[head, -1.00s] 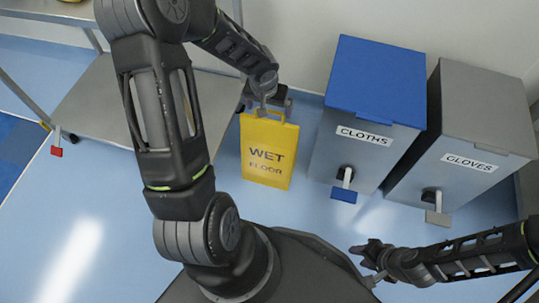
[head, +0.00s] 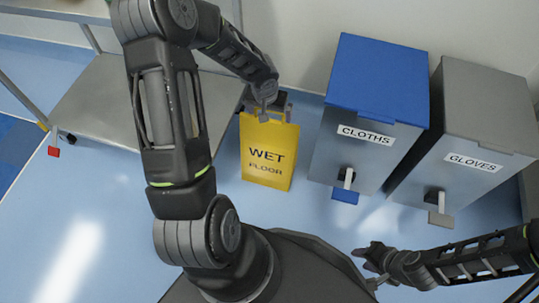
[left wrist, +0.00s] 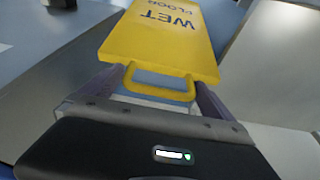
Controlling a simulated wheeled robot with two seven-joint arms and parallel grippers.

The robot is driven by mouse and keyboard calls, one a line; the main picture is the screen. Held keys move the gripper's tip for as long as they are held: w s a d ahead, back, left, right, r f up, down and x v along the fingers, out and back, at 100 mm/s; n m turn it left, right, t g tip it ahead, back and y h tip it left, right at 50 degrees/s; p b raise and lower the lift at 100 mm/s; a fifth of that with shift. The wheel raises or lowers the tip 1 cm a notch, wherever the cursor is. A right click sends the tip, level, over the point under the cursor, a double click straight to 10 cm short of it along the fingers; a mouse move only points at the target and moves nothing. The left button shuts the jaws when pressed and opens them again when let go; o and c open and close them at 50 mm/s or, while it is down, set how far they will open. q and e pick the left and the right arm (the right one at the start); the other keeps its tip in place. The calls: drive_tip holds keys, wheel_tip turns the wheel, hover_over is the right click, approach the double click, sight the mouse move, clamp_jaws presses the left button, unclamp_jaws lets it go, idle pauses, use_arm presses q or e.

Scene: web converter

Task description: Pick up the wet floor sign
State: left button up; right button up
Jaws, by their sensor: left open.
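The yellow wet floor sign (head: 266,165) stands on the blue floor, left of the CLOTHS bin. My left gripper (head: 268,110) is at its top edge in the head view. In the left wrist view the sign (left wrist: 160,35) lies ahead, with its yellow handle loop (left wrist: 158,86) between the two open fingers of my left gripper (left wrist: 157,88). I cannot tell whether the fingers touch the handle. My right gripper (head: 370,264) is over the floor at the lower right, away from the sign; its jaws are too small to judge.
A grey bin with a blue lid marked CLOTHS (head: 362,155) stands just right of the sign. A grey bin marked GLOVES (head: 470,140) is beside it. A metal shelf (head: 100,100) is on the left. The floor in front of the sign is clear.

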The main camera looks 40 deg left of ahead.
use_arm(q)
drive_tip(key=c, duration=1.8)
